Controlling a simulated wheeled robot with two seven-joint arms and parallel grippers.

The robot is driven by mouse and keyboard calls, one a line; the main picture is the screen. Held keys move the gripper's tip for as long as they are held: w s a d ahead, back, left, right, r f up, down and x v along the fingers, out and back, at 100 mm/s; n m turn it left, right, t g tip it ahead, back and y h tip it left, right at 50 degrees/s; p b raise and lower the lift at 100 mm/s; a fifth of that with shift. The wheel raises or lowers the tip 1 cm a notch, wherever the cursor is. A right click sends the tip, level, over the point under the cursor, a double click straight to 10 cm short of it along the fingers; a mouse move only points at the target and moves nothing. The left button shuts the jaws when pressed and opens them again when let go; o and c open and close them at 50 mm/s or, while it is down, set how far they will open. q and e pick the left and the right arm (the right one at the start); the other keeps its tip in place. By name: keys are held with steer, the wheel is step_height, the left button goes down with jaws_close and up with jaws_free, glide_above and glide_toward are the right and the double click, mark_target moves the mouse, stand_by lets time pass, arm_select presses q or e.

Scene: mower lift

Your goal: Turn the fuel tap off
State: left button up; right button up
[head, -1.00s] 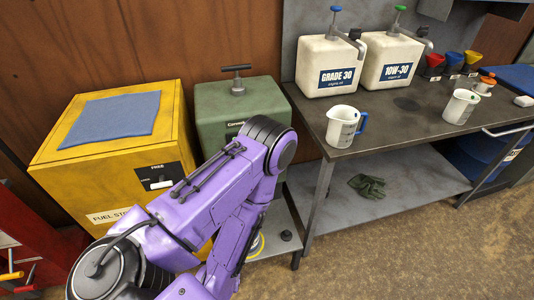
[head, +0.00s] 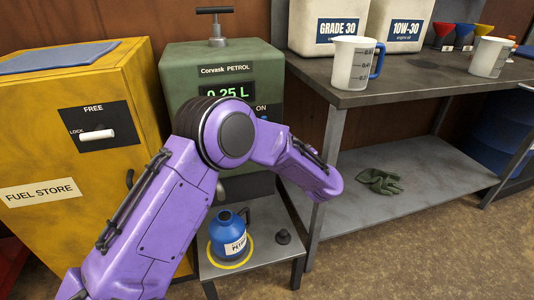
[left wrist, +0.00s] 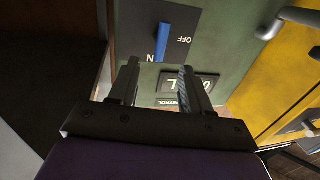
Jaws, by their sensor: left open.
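The fuel tap is a blue lever (left wrist: 162,42) on a black plate marked OFF and ON, on the green Corvask petrol dispenser (head: 183,75). In the left wrist view, which is upside down, the lever stands in line with the ON mark, and OFF is to its right. My left gripper (left wrist: 157,74) is open and empty, its two fingers pointing at the plate on either side of the lever's line, apparently short of it. My right gripper is not in view.
A blue petrol bottle (head: 228,234) stands inside a yellow ring on the low stand below the dispenser, with a black cap (head: 283,237) beside it. The yellow fuel store (head: 60,140) is at left. A metal bench (head: 400,90) with jugs is at right.

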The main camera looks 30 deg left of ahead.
arm_select(q)
steer(key=b+x, duration=0.2)
steer(key=x, duration=0.8)
steer(key=shift+a+r, duration=0.25)
steer(key=shift+a, duration=0.1)
steer(key=shift+w, duration=0.1)
jaws_close()
